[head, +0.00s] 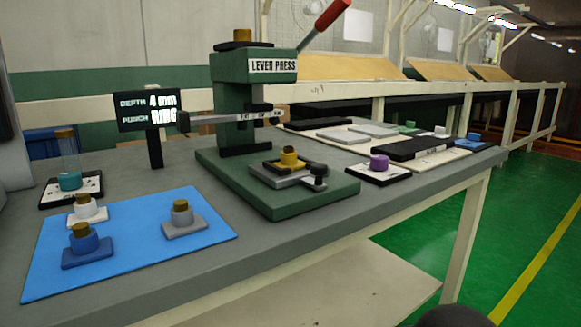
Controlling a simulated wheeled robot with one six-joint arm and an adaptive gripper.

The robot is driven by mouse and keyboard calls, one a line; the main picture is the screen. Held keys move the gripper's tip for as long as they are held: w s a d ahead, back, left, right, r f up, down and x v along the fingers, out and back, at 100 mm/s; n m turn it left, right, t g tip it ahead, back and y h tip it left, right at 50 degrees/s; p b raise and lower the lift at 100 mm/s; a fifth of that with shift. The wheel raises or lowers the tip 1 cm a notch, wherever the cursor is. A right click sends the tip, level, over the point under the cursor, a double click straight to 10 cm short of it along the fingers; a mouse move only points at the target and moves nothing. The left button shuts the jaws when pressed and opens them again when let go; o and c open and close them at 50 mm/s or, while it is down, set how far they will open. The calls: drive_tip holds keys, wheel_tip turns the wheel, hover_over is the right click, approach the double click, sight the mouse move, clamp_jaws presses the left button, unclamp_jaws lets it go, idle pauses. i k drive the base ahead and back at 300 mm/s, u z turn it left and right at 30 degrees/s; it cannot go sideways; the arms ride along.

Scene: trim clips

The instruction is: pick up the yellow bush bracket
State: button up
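The yellow bush bracket (289,161) sits on the bed of the green lever press (253,70), in a grey and black fixture (268,176). Its yellow round top stands upright; its lower part is partly hidden by the fixture. The press ram and a bar are above and behind it, with a visible gap. My gripper is not in view.
A blue mat (135,245) at front left holds white (88,211), blue (86,247) and grey (183,220) brackets with brass-coloured tops. A sign (147,110) stands left of the press. A purple piece (379,162) sits on a pad at right. The bench's front edge is clear.

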sight(290, 161)
drive_tip(key=u, duration=4.25)
drive_tip(key=k, duration=1.8)
drive_tip(key=z, duration=0.95)
